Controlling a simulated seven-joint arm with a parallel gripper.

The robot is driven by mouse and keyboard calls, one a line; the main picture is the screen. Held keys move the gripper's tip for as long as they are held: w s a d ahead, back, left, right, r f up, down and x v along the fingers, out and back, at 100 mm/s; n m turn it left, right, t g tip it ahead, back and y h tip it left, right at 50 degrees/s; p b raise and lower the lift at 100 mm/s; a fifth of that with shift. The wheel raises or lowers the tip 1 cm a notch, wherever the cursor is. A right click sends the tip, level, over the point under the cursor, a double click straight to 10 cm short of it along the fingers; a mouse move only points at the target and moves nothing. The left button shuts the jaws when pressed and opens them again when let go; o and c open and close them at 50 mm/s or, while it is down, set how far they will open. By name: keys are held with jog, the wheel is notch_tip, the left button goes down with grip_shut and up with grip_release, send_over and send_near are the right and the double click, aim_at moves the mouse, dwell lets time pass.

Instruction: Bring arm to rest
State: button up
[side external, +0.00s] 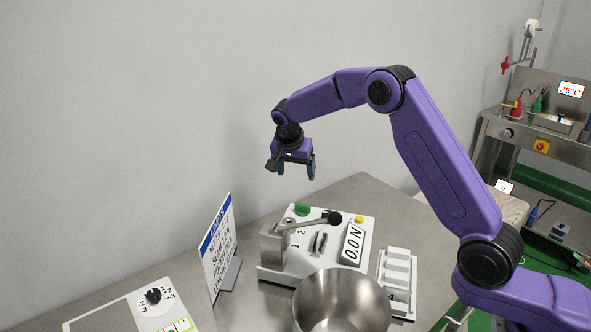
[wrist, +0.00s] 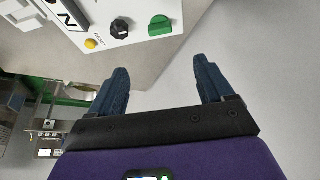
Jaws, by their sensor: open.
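My gripper (side external: 296,170) hangs in the air above the back of the steel table (side external: 366,190), behind and above a white tester box (side external: 338,268). In the wrist view, the two dark blue fingers of my gripper (wrist: 162,88) stand well apart with nothing between them. My arm is raised and bent, with the gripper pointing down. It touches nothing that I can see.
The tester has a display reading 0.0 N, a green knob (wrist: 160,26), a black knob (wrist: 120,31) and a yellow reset button (wrist: 91,44). A metal bowl (side external: 342,296), a sign (side external: 218,250), a white rack (side external: 398,280) and a dial panel (side external: 150,312) stand around it.

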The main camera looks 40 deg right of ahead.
jog(key=s+a+r+n+y, duration=0.1)
jog(key=s+a+r+n, duration=0.2)
jog(key=s+a+n, duration=0.5)
jog(key=s+a+r+n+y, duration=0.2)
jog(key=s+n, duration=0.2)
jog(key=s, duration=0.7)
jog(key=s+d+n, duration=0.2)
jog(key=s+n, duration=0.2)
jog(key=s, duration=0.5)
jog(key=s+d+n+g, duration=0.1)
jog(key=s+d+n, duration=0.2)
jog(key=s, duration=0.6)
jog(key=s+d+f+n+g+y, duration=0.1)
jog(key=s+d+n, duration=0.2)
jog(key=s, duration=0.6)
jog(key=shift+n, duration=0.9)
jog(key=shift+d, duration=0.1)
